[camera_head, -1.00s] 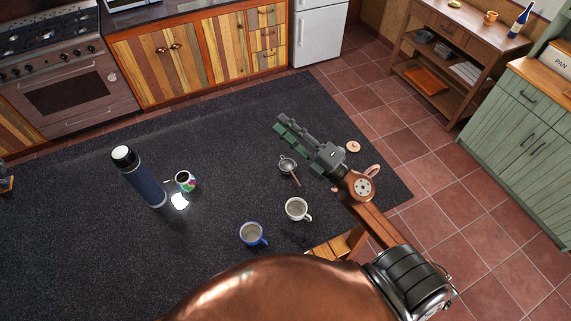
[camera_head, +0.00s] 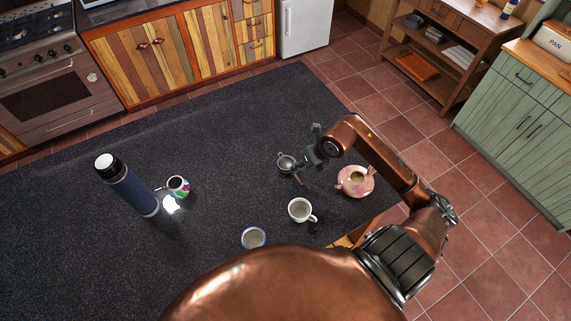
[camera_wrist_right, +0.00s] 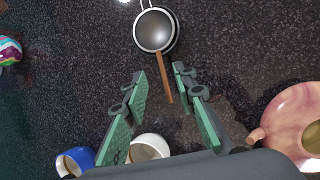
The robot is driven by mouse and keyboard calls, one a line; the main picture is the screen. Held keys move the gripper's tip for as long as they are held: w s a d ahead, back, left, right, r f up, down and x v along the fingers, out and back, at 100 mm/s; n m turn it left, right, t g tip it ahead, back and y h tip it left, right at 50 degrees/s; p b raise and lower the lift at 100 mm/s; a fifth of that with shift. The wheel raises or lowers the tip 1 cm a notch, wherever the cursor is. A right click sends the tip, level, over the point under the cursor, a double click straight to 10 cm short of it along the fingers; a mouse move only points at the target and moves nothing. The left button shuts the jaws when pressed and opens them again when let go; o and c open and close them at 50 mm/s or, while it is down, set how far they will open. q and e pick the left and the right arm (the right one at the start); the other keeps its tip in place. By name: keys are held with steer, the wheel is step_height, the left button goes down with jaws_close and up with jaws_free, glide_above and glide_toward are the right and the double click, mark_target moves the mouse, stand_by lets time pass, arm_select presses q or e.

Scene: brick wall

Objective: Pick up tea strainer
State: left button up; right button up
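The tea strainer (camera_head: 286,163) lies on the dark speckled countertop (camera_head: 225,130), a round metal bowl with a brown wooden handle. In the right wrist view the strainer (camera_wrist_right: 155,31) is ahead of the fingers, its handle pointing back between them. My right gripper (camera_head: 308,150) is just right of the strainer in the head view. Its green-padded fingers show in the right wrist view (camera_wrist_right: 160,88), open, with the end of the handle between them and no visible grip on it. My left gripper is not in view.
A pink teapot (camera_head: 355,181) stands right of the gripper. A white cup (camera_head: 300,210) and a blue-rimmed cup (camera_head: 253,237) are nearer me. A colourful mug (camera_head: 178,186) and a tall blue flask (camera_head: 133,190) stand left. The counter's far middle is clear.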

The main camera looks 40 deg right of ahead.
steer(key=p+x, duration=0.1)
steer(key=x, duration=0.4)
steer(key=shift+f, duration=0.4)
steer(key=shift+c, duration=0.6)
jaws_close()
